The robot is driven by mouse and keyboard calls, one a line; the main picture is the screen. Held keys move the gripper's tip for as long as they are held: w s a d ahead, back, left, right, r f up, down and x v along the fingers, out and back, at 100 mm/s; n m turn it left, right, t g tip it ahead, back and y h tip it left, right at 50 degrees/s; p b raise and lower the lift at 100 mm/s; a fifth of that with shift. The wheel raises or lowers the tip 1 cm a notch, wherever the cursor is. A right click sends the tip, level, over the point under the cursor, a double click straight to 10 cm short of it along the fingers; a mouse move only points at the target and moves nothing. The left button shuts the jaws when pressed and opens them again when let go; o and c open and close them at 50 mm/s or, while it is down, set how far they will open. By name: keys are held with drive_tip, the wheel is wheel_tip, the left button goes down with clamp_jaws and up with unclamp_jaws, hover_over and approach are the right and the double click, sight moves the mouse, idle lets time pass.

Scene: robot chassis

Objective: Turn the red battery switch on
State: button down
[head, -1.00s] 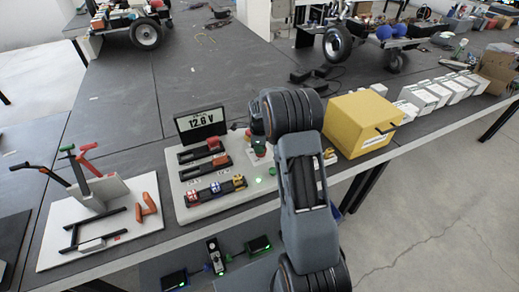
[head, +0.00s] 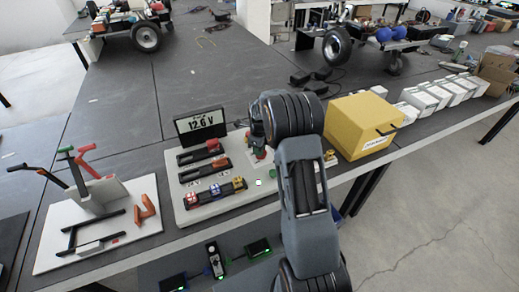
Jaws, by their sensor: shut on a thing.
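A white control panel (head: 197,215) lies on the dark bench, with a display reading 12.6 V (head: 200,124) at its back. My gripper (head: 258,141) is over the panel's right half, mostly hidden by my own wrist. Red of the battery switch (head: 261,154) shows just under it. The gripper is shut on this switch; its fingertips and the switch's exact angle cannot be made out.
A yellow box (head: 362,124) stands right of the panel, with several white boxes (head: 432,95) beyond it. A white board with handles and brackets (head: 60,258) lies at the left. The bench behind the panel is mostly clear. Small devices (head: 215,260) sit below the front edge.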

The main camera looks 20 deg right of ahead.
drive_tip(key=c, duration=1.1)
unclamp_jaws()
drive_tip(key=shift+r, duration=0.1)
wheel_tip(320, 180, up, 14)
drive_tip(key=shift+f, duration=0.15)
